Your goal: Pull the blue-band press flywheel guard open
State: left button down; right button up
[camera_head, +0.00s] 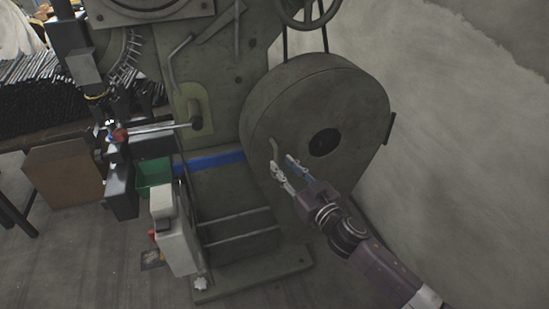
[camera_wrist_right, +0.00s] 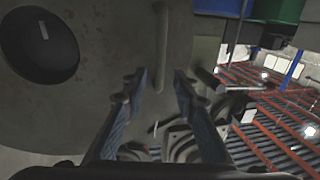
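The press with the blue band (camera_head: 215,160) stands in the middle of the head view. Its flywheel guard (camera_head: 335,85) is a big rounded grey cover with a dark round hole, sitting against the press side with no clear gap. The guard (camera_wrist_right: 100,30) fills the left of the right wrist view. A thin upright bar handle (camera_head: 274,150) is on the guard's near face. My right gripper (camera_head: 282,172) is open at the handle. In the wrist view the handle (camera_wrist_right: 163,50) lines up between the spread fingers; contact cannot be told. My left gripper is not in view.
Floor at lower left is clear.

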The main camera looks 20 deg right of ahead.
aim_at(277, 158)
jog(key=x, duration=0.5)
grip_shut()
dwell(0.4)
